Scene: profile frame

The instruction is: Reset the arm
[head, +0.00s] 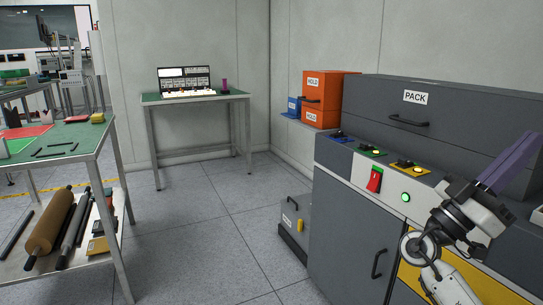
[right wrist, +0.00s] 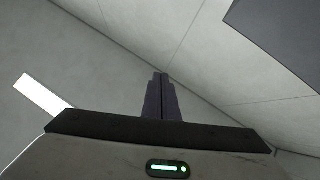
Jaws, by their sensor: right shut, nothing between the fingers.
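My right arm comes in at the lower right of the head view. Its right gripper (head: 512,160) is shut and empty, with its dark purple fingers pointing up and to the right in front of the grey cabinet's PACK drawer unit (head: 445,95). In the right wrist view the two fingers of the gripper (right wrist: 162,78) lie together, pointing at bare wall and ceiling panels. My left gripper is not in view.
A grey cabinet (head: 345,225) with a lit green button (head: 406,197) and red switch (head: 375,180) stands close to my right arm. Orange HOLD boxes (head: 322,98) sit behind it. A workbench (head: 75,150) is at left, a table (head: 195,98) at the back. The floor between is clear.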

